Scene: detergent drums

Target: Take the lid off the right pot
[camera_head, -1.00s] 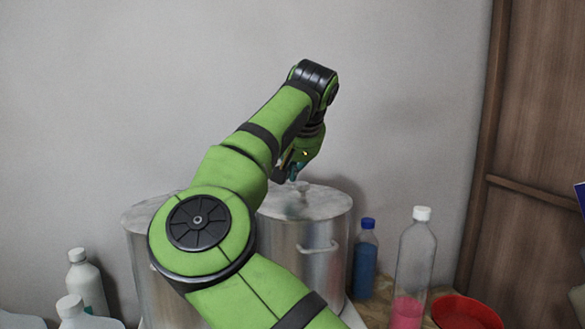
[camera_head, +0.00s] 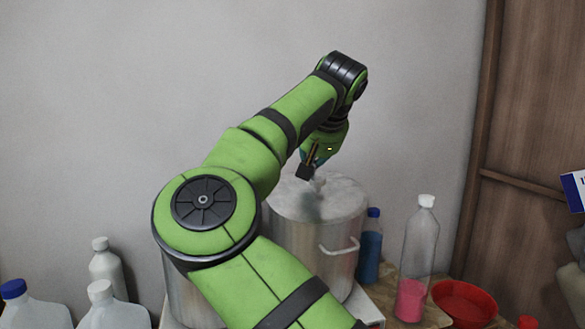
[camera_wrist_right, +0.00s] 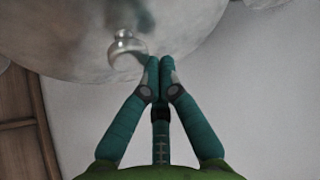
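The right pot (camera_head: 300,245) is a large steel pot with a side handle. Its grey lid (camera_head: 340,195) lies on top. In the right wrist view the lid (camera_wrist_right: 65,45) fills the upper part, with its round metal knob (camera_wrist_right: 127,50). My right gripper (camera_wrist_right: 160,62) has its teal fingertips together, just beside the knob, with nothing visible between them. Whether they touch the knob or lid is unclear. In the head view the right gripper (camera_head: 306,168) is over the lid, partly hidden by my arm. My left gripper is not in view.
A second steel pot (camera_head: 185,300) stands left, mostly hidden behind my arm. Right of the right pot are a blue bottle (camera_head: 369,250), a clear bottle with pink liquid (camera_head: 412,290) and a red bowl (camera_head: 463,300). White bottles (camera_head: 105,265) and jugs stand at left.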

